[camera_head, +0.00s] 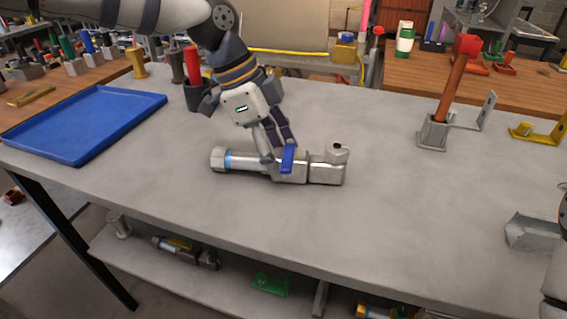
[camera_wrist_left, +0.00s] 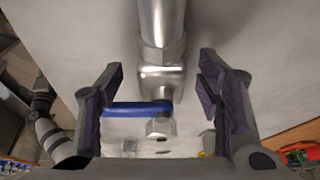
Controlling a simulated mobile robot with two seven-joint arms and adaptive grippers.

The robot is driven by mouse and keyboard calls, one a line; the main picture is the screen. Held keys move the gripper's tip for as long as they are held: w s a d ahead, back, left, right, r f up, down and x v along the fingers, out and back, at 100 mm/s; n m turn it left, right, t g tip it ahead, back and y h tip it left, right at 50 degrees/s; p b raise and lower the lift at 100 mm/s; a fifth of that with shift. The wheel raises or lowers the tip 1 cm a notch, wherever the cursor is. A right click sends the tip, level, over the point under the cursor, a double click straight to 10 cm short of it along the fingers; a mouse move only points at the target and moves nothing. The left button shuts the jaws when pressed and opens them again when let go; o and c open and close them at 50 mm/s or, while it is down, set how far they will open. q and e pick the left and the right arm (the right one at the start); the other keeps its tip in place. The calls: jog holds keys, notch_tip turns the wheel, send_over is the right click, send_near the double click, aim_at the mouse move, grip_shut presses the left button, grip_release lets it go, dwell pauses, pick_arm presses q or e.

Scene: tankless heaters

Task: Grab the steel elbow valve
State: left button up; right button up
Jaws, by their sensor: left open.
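The steel elbow valve (camera_head: 322,170) lies on its side on the grey table, with a silver body, a blue band near its left end and a short blue lever (camera_head: 288,158). My left gripper (camera_head: 277,151) points down at the middle of the valve, close to the blue lever. In the left wrist view the fingers (camera_wrist_left: 162,76) are open, with the valve's pipe (camera_wrist_left: 160,22) and blue lever (camera_wrist_left: 135,108) in line with the gap between them. I cannot tell whether a finger touches the valve. My right gripper is not clearly seen.
A blue tray (camera_head: 82,122) lies at the left. A dark holder with a red-handled tool (camera_head: 194,68) stands behind my left gripper. A grey holder with a red-topped rod (camera_head: 434,131) stands at the right, and a metal bracket (camera_head: 532,233) lies near the right edge. The table's front middle is clear.

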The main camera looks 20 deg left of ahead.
pick_arm(q)
jog(key=shift+d+f, duration=0.15)
jog(key=shift+f, duration=0.25)
jog(key=shift+w+r, duration=0.1)
grip_shut()
